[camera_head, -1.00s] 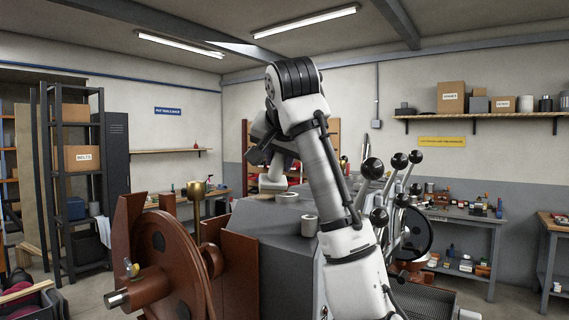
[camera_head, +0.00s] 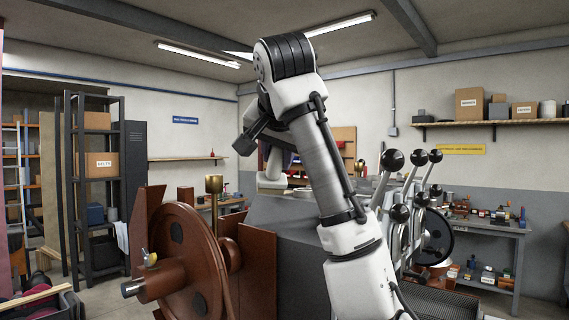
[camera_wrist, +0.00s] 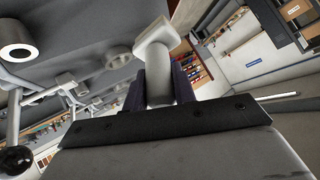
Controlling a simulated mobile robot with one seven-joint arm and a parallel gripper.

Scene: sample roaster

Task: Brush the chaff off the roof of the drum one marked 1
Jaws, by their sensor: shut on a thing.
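My gripper (camera_wrist: 158,75) is shut on the stem of a pale grey, T-shaped tool, which looks like the brush (camera_wrist: 157,36). In the head view the brush (camera_head: 271,181) hangs at the end of my bent arm, above or behind the grey sloped housing of the roasting machine (camera_head: 262,222). Its grey top (camera_wrist: 75,20) fills the upper left of the wrist view. I cannot tell whether the brush touches it. No marking 1 and no chaff can be made out. My arm hides much of the housing's right side.
A brown round drum front (camera_head: 182,262) with a shaft stands at the left, beside a brass cup (camera_head: 214,184). Black-knobbed levers (camera_head: 393,160) rise right of my arm. A pale ring-shaped fitting (camera_wrist: 16,53) stands on the top. Workbenches and shelves line the walls.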

